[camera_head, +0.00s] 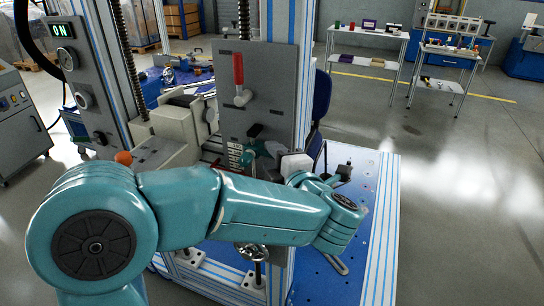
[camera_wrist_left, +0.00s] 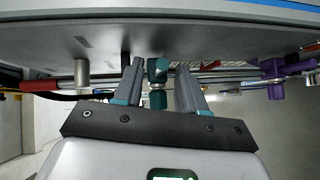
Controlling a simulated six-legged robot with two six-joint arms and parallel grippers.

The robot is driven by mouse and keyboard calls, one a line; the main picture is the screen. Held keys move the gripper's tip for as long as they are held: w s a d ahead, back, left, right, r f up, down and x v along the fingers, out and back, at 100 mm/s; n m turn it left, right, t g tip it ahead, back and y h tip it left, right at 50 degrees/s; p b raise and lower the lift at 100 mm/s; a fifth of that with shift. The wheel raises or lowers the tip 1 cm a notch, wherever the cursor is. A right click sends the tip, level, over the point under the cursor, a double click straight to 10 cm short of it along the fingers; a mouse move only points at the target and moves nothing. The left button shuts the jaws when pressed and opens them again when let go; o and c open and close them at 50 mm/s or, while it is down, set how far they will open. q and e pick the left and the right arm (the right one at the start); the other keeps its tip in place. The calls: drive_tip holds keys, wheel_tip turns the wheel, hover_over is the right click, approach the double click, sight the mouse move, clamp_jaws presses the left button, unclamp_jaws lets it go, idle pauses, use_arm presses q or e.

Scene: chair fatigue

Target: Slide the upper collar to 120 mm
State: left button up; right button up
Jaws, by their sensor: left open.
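A dark green knob (camera_head: 254,131) sits on the plate just above the gripper in the head view. I cannot tell which part is the upper collar. A small marked scale (camera_head: 234,156) is left of the gripper; its numbers are unreadable. My right gripper is out of view.
A red-handled lever (camera_head: 238,70) stands out from the plate above the gripper. A threaded screw (camera_head: 244,18) rises behind it. A blue perforated base plate (camera_head: 365,180) lies below right. Shelves with items (camera_head: 366,38) stand far behind across open floor.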

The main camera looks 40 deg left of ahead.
use_arm(q)
drive_tip(key=shift+w+a, duration=0.3)
drive_tip(key=shift+a, duration=0.15)
drive_tip(key=shift+c, duration=0.3)
clamp_jaws()
wheel_tip(320, 180, down, 6)
drive_tip(key=b, duration=0.5)
drive_tip(key=shift+o, duration=0.3)
unclamp_jaws()
drive_tip(key=shift+d, duration=0.1)
